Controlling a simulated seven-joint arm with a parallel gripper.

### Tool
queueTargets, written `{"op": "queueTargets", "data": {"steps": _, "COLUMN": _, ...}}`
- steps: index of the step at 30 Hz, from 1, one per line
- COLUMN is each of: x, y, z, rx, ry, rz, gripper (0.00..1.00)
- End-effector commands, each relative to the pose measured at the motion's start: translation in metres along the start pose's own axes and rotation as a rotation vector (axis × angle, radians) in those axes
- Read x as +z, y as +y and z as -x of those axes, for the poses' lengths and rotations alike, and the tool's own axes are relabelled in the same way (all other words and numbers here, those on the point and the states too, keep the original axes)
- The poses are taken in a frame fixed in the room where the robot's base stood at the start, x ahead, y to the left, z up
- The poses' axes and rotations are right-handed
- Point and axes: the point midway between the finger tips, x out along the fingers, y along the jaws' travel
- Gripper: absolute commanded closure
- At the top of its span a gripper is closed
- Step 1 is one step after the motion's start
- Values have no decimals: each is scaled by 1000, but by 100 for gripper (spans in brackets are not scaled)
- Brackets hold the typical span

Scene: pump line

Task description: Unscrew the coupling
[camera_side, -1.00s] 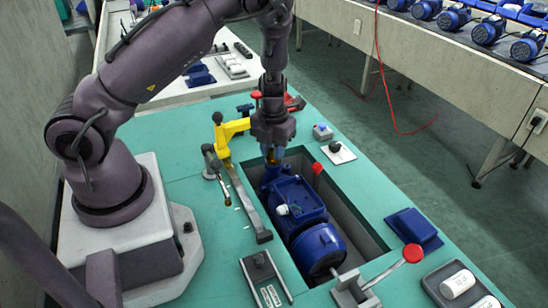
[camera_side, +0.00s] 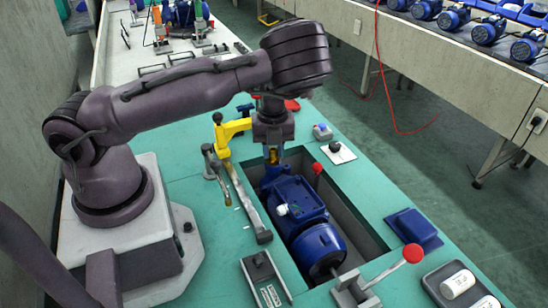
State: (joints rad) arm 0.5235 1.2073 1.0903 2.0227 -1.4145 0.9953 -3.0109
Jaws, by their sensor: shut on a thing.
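My gripper (camera_side: 272,152) points down at the far end of the blue pump (camera_side: 296,200), which lies in a rectangular recess in the green work table. Its jaws are shut on a small brass-coloured piece, apparently the coupling (camera_side: 273,157), at the top of the pump's far end. The coupling is small and mostly hidden by the jaws, so its thread cannot be seen. A blue motor end with a round cover (camera_side: 319,247) faces the near side of the recess.
A yellow bracket (camera_side: 232,128) and a grey lever bar stand left of the recess. A red-knobbed lever clamp (camera_side: 400,262) is at the near right. A blue block (camera_side: 413,229) and a tray with a white cylinder (camera_side: 458,284) lie at the right.

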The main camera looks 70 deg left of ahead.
Motion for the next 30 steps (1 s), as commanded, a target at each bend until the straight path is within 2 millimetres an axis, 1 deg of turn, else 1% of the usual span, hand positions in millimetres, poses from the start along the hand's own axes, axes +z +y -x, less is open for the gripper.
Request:
{"op": "queueTargets", "data": {"steps": 1, "x": 0, "y": 0, "z": 0, "rx": 0, "ry": 0, "rz": -1, "gripper": 73}}
{"op": "queueTargets", "data": {"steps": 2, "x": 0, "y": 0, "z": 0, "rx": 0, "ry": 0, "rz": -1, "gripper": 66}}
{"op": "queueTargets", "data": {"steps": 3, "x": 0, "y": 0, "z": 0, "rx": 0, "ry": 0, "rz": -1, "gripper": 62}}
{"op": "queueTargets", "data": {"steps": 11, "x": 0, "y": 0, "z": 0, "rx": 0, "ry": 0, "rz": -2, "gripper": 62}}
{"op": "queueTargets", "data": {"steps": 14, "x": 0, "y": 0, "z": 4, "rx": 3, "ry": 0, "rz": -3, "gripper": 62}}
{"op": "queueTargets", "data": {"steps": 24, "x": 1, "y": 1, "z": 31, "rx": 4, "ry": -2, "rz": -2, "gripper": 62}}
{"op": "queueTargets", "data": {"steps": 30, "x": 0, "y": 0, "z": 43, "rx": 2, "ry": -1, "rz": -3, "gripper": 62}}
